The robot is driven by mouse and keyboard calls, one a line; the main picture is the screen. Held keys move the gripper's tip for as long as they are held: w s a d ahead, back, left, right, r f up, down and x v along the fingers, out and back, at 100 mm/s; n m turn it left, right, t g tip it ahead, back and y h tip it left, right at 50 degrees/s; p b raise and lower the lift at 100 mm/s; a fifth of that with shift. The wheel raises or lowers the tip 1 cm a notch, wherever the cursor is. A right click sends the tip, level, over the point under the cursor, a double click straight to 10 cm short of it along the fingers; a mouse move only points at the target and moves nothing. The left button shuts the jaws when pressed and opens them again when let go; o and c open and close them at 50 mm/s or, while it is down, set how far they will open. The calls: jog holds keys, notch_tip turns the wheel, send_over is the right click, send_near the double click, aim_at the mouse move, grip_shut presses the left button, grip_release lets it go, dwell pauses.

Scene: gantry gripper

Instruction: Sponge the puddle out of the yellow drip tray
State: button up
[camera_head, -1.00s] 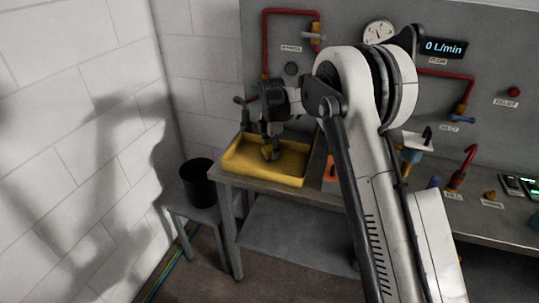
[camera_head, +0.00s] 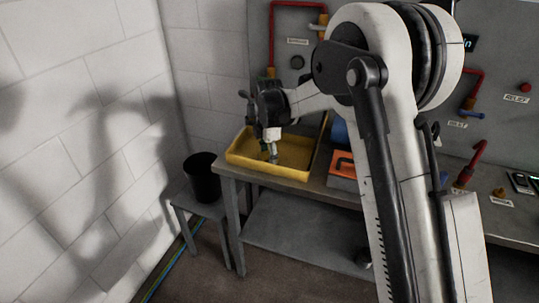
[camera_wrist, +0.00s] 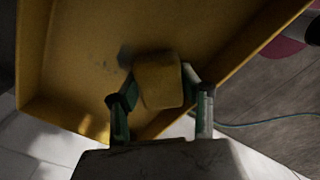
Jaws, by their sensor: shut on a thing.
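The yellow drip tray (camera_head: 292,171) sits on the left end of the bench in the head view. Its inside fills much of the wrist view (camera_wrist: 60,70). My gripper (camera_head: 272,156) reaches down into the tray area, with its fingers near the tray's front wall. In the wrist view my gripper (camera_wrist: 160,92) is shut on a yellowish sponge (camera_wrist: 158,78), one finger on each side. Whether the sponge touches the tray floor cannot be told. A dark patch lies beside the sponge; I cannot tell whether it is puddle or shadow.
A black bucket (camera_head: 203,182) stands on a small grey stool (camera_head: 208,209) left of the bench. An orange box (camera_head: 342,168) stands right of the tray. Red pipes (camera_head: 298,5) and a panel rise behind. A block wall is at left.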

jog(key=shift+r+p, duration=1.3)
jog(key=shift+r, duration=2.7)
jog(key=shift+w+d, duration=0.1)
